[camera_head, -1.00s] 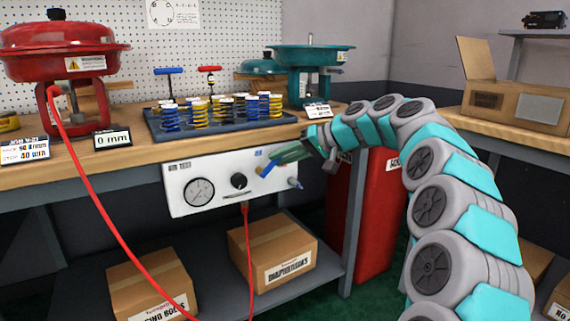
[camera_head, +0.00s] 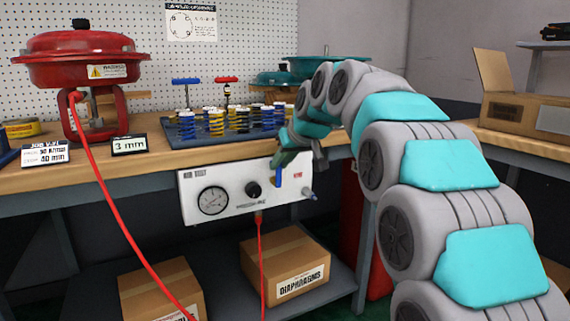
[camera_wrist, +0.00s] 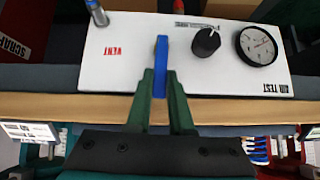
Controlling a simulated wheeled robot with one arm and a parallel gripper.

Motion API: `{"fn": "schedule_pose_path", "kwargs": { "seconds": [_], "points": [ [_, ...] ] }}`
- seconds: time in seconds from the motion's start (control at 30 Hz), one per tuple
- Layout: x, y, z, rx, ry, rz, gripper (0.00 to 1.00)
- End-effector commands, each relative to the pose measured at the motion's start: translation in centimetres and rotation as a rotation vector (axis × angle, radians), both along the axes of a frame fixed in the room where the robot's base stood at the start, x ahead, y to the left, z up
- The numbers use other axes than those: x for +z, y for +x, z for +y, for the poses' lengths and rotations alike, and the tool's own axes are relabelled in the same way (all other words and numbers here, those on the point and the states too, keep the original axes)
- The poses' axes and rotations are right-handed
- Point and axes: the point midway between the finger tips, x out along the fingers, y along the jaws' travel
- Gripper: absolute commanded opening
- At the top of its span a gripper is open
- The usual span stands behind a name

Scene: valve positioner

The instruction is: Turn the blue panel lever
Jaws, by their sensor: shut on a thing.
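The blue panel lever (camera_head: 278,177) sits on the right half of the white AIR TEST panel (camera_head: 232,207) under the bench edge, and now stands roughly upright. In the wrist view the lever (camera_wrist: 161,62) lies between the two green fingers of my gripper (camera_wrist: 160,80), close to the red VENT lettering. My gripper (camera_head: 300,158) is shut on it, reaching in from the right; in the head view its fingers partly cover the lever's upper part and the panel.
A black knob (camera_head: 254,190) and a round gauge (camera_head: 212,200) are left of the lever; a metal fitting (camera_head: 308,194) is to its right. Above stand a spring tray (camera_head: 190,142), a red actuator (camera_head: 80,57) and a display (camera_head: 129,145) reading 3 mm.

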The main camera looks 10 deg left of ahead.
Motion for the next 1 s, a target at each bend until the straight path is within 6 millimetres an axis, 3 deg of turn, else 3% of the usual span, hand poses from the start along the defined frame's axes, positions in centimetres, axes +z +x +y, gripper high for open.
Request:
{"fn": "schedule_pose_path", "kwargs": {
  "seconds": [0.67, 0.7, 0.93, 1.0],
  "points": [
    [-0.22, -0.22, 0.3, 0.001, -0.055, -0.031, 0.0],
    [-0.22, -0.22, 0.3, 0.001, -0.055, -0.031, 0.22],
    [-0.12, -0.23, 0.31, 0.001, -0.053, -0.032, 0.48],
    [-0.1, -0.22, 0.32, 0.001, -0.052, -0.033, 0.5]
  ]
}}
